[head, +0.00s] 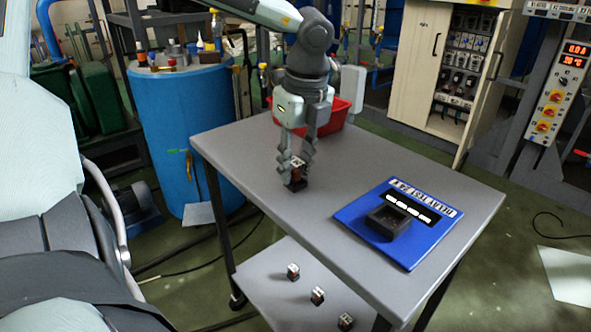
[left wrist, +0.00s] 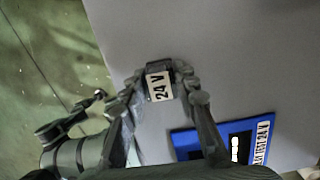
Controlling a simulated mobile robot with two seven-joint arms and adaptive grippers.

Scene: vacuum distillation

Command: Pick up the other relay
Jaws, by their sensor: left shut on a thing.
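My left gripper (head: 297,172) is shut on a small relay (head: 297,173) over the grey table, pointing down. The relay has a white top and an orange-brown body above a dark base; I cannot tell whether it touches the table. In the left wrist view the relay (left wrist: 159,86) shows a white "24 V" label between the fingers of the left gripper (left wrist: 160,85). Other small relays lie on the lower shelf: one at the left (head: 293,272), one in the middle (head: 317,295) and one at the front (head: 346,321). My right gripper is not in view.
A blue relay test board (head: 425,238) with a black socket (head: 388,222) lies on the right of the table (head: 262,160); it also shows in the left wrist view (left wrist: 185,145). A red bin (head: 333,118) stands at the back behind the gripper. A blue drum (head: 185,130) stands left of the table.

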